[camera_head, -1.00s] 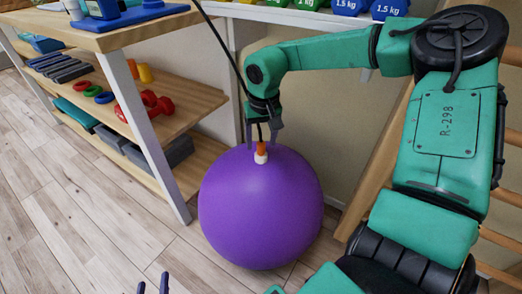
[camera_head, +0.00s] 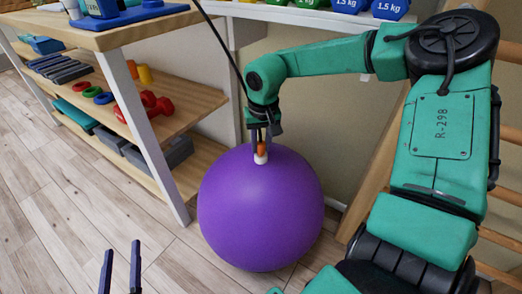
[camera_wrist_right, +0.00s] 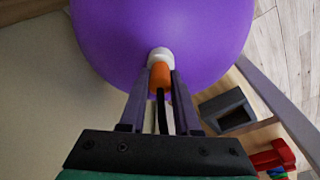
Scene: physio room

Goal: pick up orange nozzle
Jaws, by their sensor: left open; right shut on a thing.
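The orange nozzle (camera_head: 261,148) stands at the top of the purple exercise ball (camera_head: 260,210), at a white fitting (camera_head: 260,159). A black hose runs up from the nozzle. My right gripper (camera_head: 261,146) points down from above and is shut on the nozzle. In the right wrist view the nozzle (camera_wrist_right: 160,76) sits between the two fingers, with its tip at the white fitting (camera_wrist_right: 160,56). My left gripper (camera_head: 120,262) is open and empty at the bottom left, over the floor.
A wooden shelf unit (camera_head: 190,110) stands left of the ball with red dumbbells (camera_head: 157,104), rings and grey bins. Blue and green dumbbells (camera_head: 390,9) lie on a white rack behind. Wooden wall bars are at right. The floor (camera_head: 60,210) at front left is clear.

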